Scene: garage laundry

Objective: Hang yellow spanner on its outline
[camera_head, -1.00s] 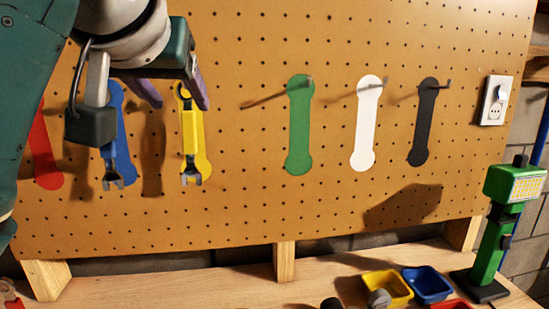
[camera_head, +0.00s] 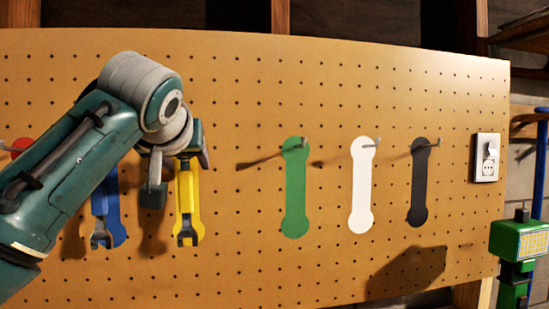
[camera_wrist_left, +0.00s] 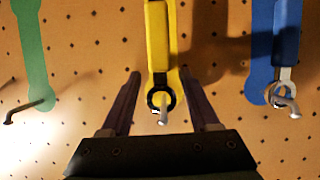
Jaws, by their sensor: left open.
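The yellow spanner (camera_head: 186,200) hangs upright on the pegboard over its yellow outline (camera_head: 199,215), its open jaw at the bottom. In the left wrist view, which is upside down, the ring of the yellow spanner (camera_wrist_left: 157,50) is around a metal hook (camera_wrist_left: 163,112). My left gripper (camera_wrist_left: 160,78) is open, with one finger on each side of the spanner near its ring and not gripping it. In the head view my left gripper (camera_head: 203,156) partly hides the spanner's top. My right gripper is not in view.
A blue spanner (camera_head: 101,208) hangs on its blue outline to the left. Green (camera_head: 295,195), white (camera_head: 361,195) and black (camera_head: 419,190) outlines to the right are empty, with hooks sticking out. A socket (camera_head: 486,157) and green lamp (camera_head: 520,240) are at the right.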

